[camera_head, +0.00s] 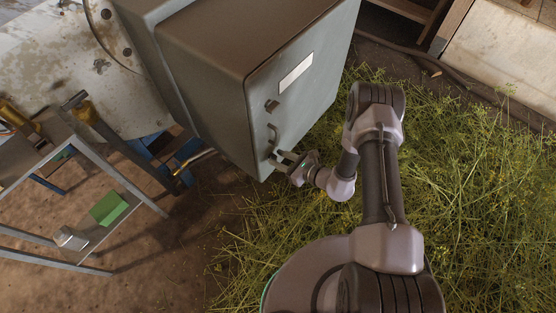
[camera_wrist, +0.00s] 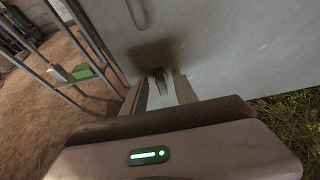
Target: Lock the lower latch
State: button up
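A grey metal cabinet (camera_head: 230,70) stands tilted in the head view, its door facing my arm. The door has a small dark upper latch (camera_head: 271,105) and a curved handle (camera_head: 273,134) below it. My gripper (camera_head: 280,157) is at the door's lower edge, below the handle, and largely covers the lower latch there. In the wrist view my gripper (camera_wrist: 159,88) has its two fingers apart, pointing at the door. The lower latch (camera_wrist: 160,80), a small dark knob, shows between the fingertips. I see a gap beside it; contact cannot be made out.
A metal rack (camera_head: 85,150) with a green box (camera_head: 109,208) on its lower shelf stands at the left. Grass (camera_head: 460,190) covers the ground at the right. A pale label (camera_head: 296,72) is on the door. Bare brown ground lies at the lower left.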

jog(key=shift+w+a+f, duration=0.1)
jog(key=shift+w+a, duration=0.15)
jog(key=shift+a, duration=0.05)
grip_shut()
